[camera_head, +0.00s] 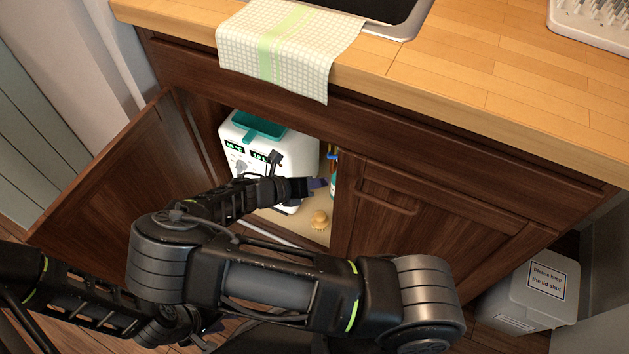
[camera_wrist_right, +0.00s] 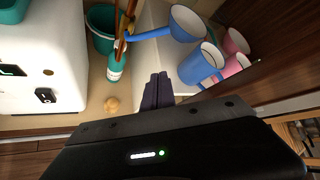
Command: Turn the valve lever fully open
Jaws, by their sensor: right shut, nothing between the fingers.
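The valve lever (camera_wrist_right: 150,33) is a blue bar in the right wrist view. It sticks out to the right from a copper pipe (camera_wrist_right: 121,28), crosswise to it. In the head view only a small blue bit of the lever (camera_head: 332,155) shows inside the cabinet. My right gripper (camera_head: 320,184) reaches into the open cabinet. Its dark fingers (camera_wrist_right: 157,90) are shut and empty, just below the lever in the wrist picture, with a visible gap. My left gripper (camera_head: 212,326) is low in the head view, mostly hidden behind my right arm.
A white appliance (camera_head: 270,148) stands left in the cabinet. A teal bottle (camera_wrist_right: 116,64), teal bucket (camera_wrist_right: 100,38) and small yellow object (camera_head: 320,218) are near the pipe. The cabinet door (camera_head: 125,190) is open.

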